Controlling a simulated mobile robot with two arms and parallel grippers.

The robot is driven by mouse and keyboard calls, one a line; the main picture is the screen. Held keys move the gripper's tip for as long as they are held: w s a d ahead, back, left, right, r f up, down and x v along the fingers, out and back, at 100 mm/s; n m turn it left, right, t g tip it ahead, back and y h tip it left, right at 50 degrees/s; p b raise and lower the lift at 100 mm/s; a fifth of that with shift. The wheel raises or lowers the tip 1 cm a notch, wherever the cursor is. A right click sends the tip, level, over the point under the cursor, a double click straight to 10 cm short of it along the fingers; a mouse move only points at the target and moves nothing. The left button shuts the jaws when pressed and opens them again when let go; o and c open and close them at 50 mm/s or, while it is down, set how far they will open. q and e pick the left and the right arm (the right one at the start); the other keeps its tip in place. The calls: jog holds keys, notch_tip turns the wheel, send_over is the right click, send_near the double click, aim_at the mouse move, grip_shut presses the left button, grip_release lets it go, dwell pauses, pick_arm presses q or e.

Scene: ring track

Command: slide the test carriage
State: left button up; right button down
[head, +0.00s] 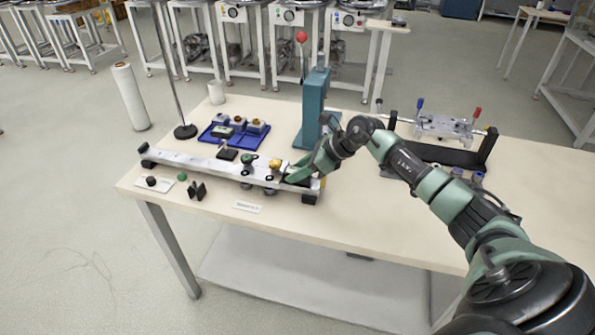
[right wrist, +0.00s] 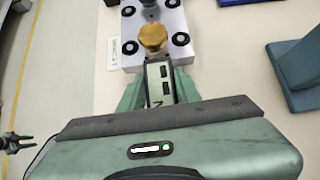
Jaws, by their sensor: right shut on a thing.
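The test carriage (head: 262,174) is a small silver block with black rollers and a yellow knob (head: 275,164). It sits near the right end of a long silver rail (head: 205,165). The carriage also shows at the top of the right wrist view (right wrist: 168,22), with its yellow knob facing me. My right gripper (head: 298,173) is at the rail's right end, beside the yellow knob. Its green fingers are shut on the carriage's end part, a narrow piece with dark slots (right wrist: 159,84).
A teal column (head: 313,105) stands behind the rail's right end, close to my right arm. A blue tray (head: 222,143) with small parts lies behind the rail. Loose knobs (head: 197,190) lie in front. Another fixture (head: 440,153) is at right. The table's front right is clear.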

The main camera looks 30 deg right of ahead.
aim_at(244, 156)
jog(key=shift+w, duration=0.1)
dwell(0.3)
jog(key=shift+w+a, duration=0.25)
jog(key=shift+a, duration=0.05)
jog(key=w+a+b, duration=0.2)
jog(key=w+a, duration=0.1)
jog(key=w+a+b, duration=0.1)
jog(key=w+a, duration=0.2)
jog(key=w, duration=0.1)
jog(key=shift+w+a+b, duration=0.2)
jog(key=shift+b, duration=0.2)
jog(key=w+a, duration=0.1)
jog(key=w, duration=0.1)
jog(key=w+a+b, duration=0.1)
jog(key=w+a, duration=0.1)
jog(key=shift+w+a+r, duration=0.1)
jog(key=shift+w+a, duration=0.05)
jog(key=shift+a, duration=0.15)
jog(key=shift+w+a, duration=0.35)
jog(key=shift+w, duration=0.05)
jog(key=c, duration=1)
grip_release()
jog(key=shift+s, duration=0.1)
